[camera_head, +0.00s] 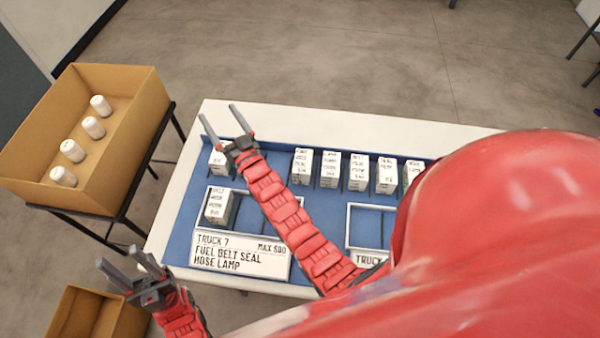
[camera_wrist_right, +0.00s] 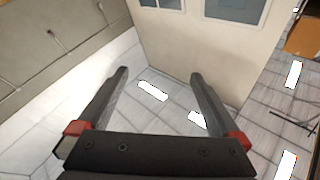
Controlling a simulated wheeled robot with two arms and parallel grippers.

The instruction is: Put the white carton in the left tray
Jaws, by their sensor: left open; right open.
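Several white cartons with black print stand in a row on the blue table mat; one of them (camera_head: 329,169) is mid-row. The leftmost carton (camera_head: 217,162) stands beside my right gripper, partly hidden by it. The left tray (camera_head: 299,201) is a white-rimmed frame behind a sign reading Truck 7; one white carton (camera_head: 217,206) stands in its left end, and my right arm crosses its right part. My right gripper (camera_head: 218,112) is open and empty above the table's back left; its fingers also show in the right wrist view (camera_wrist_right: 158,80). My left gripper (camera_head: 118,256) is open and empty, left of the table's front.
A second white-rimmed tray (camera_head: 350,228) is partly hidden by my red body. A cardboard box (camera_head: 32,178) with several white cylinders stands on a black stand at left. Another box (camera_head: 65,312) is at lower left. Bare floor lies behind the table.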

